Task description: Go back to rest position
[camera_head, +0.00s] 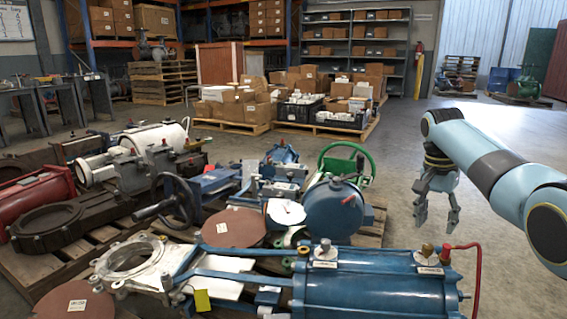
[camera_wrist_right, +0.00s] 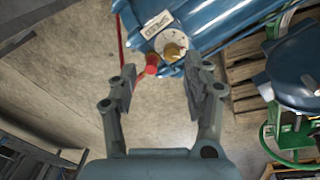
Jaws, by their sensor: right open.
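My right gripper (camera_head: 437,212) hangs pointing down at the right of the head view, over bare floor to the right of the pallets. Its fingers are apart and nothing is between them. In the right wrist view the right gripper (camera_wrist_right: 165,90) shows both fingers spread. Beyond them lie a red cap (camera_wrist_right: 151,66) and a brass fitting (camera_wrist_right: 172,51) on the end of a blue cylinder (camera_wrist_right: 205,25). The same blue cylinder (camera_head: 360,283) lies at the front of the head view. My left gripper does not show in either view.
Pallets of valves and actuators fill the left and middle, with a blue round housing (camera_head: 334,209) and a green handwheel (camera_head: 347,160). A red hose (camera_head: 478,275) rises from the blue cylinder's right end. Boxes on a pallet (camera_head: 287,125) stand farther back. Floor on the right is clear.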

